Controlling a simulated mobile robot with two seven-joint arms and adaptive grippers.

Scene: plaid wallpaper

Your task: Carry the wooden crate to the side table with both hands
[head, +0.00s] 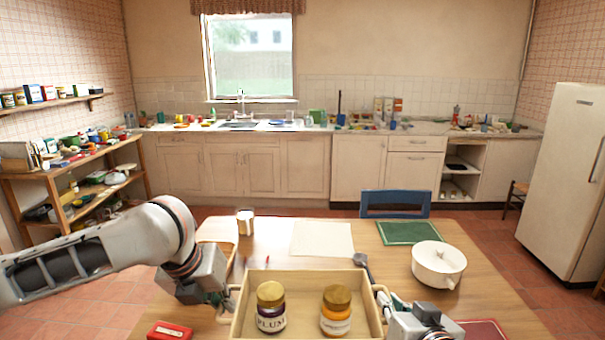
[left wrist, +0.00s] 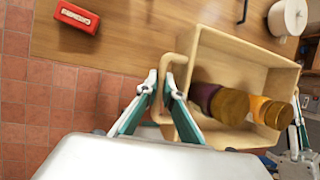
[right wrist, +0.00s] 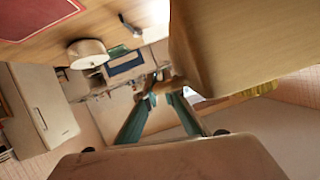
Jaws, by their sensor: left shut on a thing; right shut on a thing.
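The wooden crate (head: 300,277) is at the near edge of the table in the head view, with a plum jar (head: 270,308) and an orange jar (head: 336,312) standing inside. My left gripper (head: 226,296) is shut on the crate's left handle, and the left wrist view shows its fingers (left wrist: 168,92) around that handle. My right gripper (head: 388,300) is shut on the right handle; its fingers (right wrist: 162,92) show in the right wrist view beside the crate wall (right wrist: 215,45). The right wrist view looks up at the crate's outside, which seems raised. I cannot identify the side table for sure.
The dining table (head: 480,290) holds a white pot (head: 438,264), a green mat (head: 408,232), a pale sheet (head: 322,239), a white mug (head: 245,222) and a red box (head: 169,331). A blue chair (head: 395,204) stands behind it. Shelves (head: 75,185) stand left, a fridge (head: 572,180) right.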

